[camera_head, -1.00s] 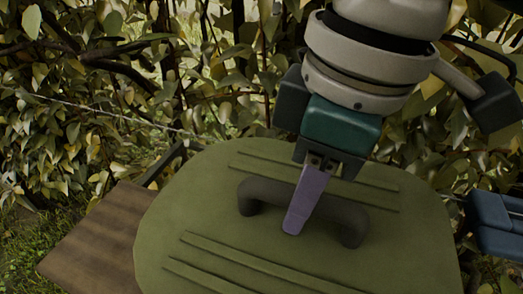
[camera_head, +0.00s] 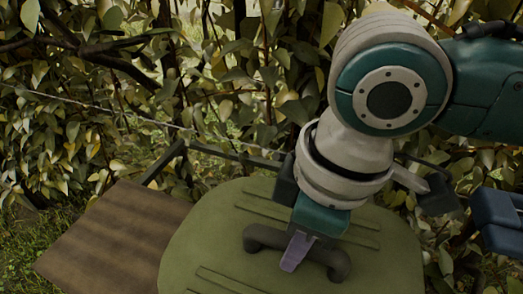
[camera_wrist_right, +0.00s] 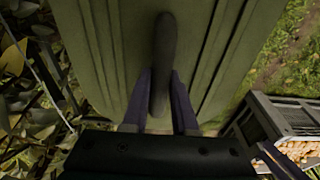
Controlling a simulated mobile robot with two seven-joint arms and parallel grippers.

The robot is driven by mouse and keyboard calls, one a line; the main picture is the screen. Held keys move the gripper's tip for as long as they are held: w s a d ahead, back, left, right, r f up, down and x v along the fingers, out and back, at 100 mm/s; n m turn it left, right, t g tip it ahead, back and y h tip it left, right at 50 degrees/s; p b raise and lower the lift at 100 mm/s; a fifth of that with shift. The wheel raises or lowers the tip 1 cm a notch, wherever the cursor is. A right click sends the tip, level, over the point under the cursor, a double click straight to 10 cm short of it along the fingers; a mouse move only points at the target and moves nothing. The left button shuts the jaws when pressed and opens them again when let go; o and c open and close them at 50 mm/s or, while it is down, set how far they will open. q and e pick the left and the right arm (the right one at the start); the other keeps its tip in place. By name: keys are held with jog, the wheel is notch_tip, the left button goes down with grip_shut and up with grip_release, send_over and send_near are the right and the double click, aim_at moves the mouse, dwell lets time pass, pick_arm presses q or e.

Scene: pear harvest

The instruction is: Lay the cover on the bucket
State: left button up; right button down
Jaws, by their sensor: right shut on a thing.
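The cover (camera_head: 215,235) is a large olive-green lid with raised ribs and a dark arched handle (camera_head: 330,262). It sits at the bottom centre of the head view, its near edge cut off by the frame. My right gripper (camera_head: 297,252) is shut on the handle, with purple fingers on either side of it. In the right wrist view the handle (camera_wrist_right: 163,60) lies between the fingers (camera_wrist_right: 160,105), and the cover (camera_wrist_right: 100,50) fills the middle. The bucket is not visible, so I cannot tell whether the cover touches it. My left gripper is not in view.
A brown wooden board (camera_head: 110,240) lies left of the cover. Leafy branches (camera_head: 90,120) and a thin wire stand behind. In the right wrist view a dark crate (camera_wrist_right: 290,115) holding small pale round things stands at the lower right, with grass beside it.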

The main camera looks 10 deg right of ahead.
jog(key=c, duration=0.7)
grip_release()
jog(key=shift+r, duration=0.1)
jog(key=shift+r, duration=0.4)
notch_tip(320, 180, up, 11)
jog(key=s+d+p, duration=0.1)
jog(key=p, duration=0.1)
jog(key=s+a+f+m+t+y, duration=0.2)
jog(key=s+a+f+y, duration=0.1)
jog(key=a, duration=0.2)
jog(key=s+d+f+m+h, duration=0.1)
jog(key=s+d+m, duration=0.1)
jog(key=d, duration=0.2)
jog(key=s+d+f+m+h, duration=0.1)
jog(key=s+d+f+m, duration=0.1)
jog(key=d, duration=0.3)
jog(key=s+d+f+m+h, duration=0.1)
jog(key=s+d+m+h, duration=0.1)
jog(key=s+d+m, duration=0.1)
jog(key=shift+s+d+f+t, duration=0.3)
jog(key=shift+s+d+f, duration=0.1)
jog(key=shift+s+d, duration=0.25)
